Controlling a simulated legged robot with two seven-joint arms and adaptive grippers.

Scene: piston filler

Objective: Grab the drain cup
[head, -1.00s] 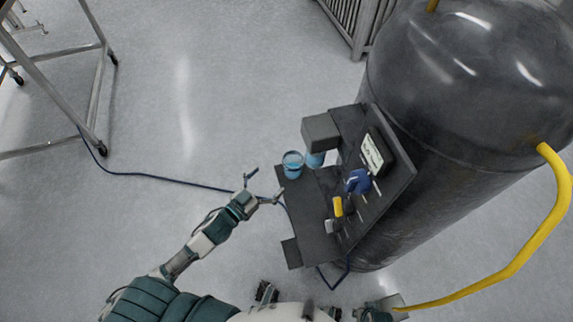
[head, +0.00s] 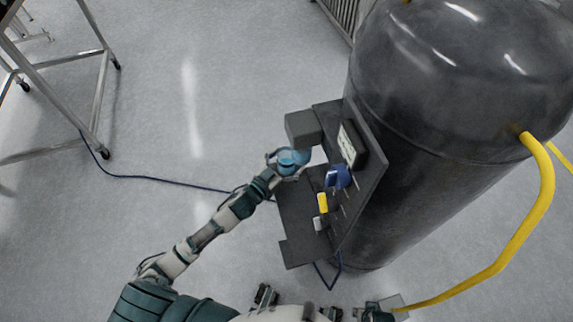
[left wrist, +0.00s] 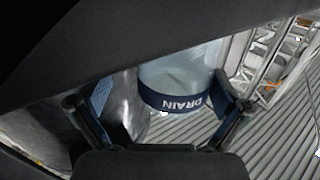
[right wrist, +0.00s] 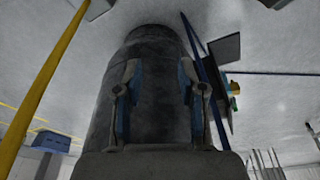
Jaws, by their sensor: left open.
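The drain cup (head: 287,159) is a clear cup with blue liquid, near the far left corner of the panel's shelf in the head view. In the left wrist view the cup (left wrist: 185,72) shows a dark blue band reading DRAIN. My left gripper (head: 284,157) is open, with its fingers on either side of the cup. In the left wrist view the gripper (left wrist: 162,100) has the right finger close to the band and a gap on the left; contact is unclear. My right gripper (right wrist: 158,92) is open and empty, facing the dark tank.
The dark shelf (head: 296,215) joins a panel with blue and yellow handles (head: 338,177). The large tank (head: 440,130) stands behind. Open floor lies left.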

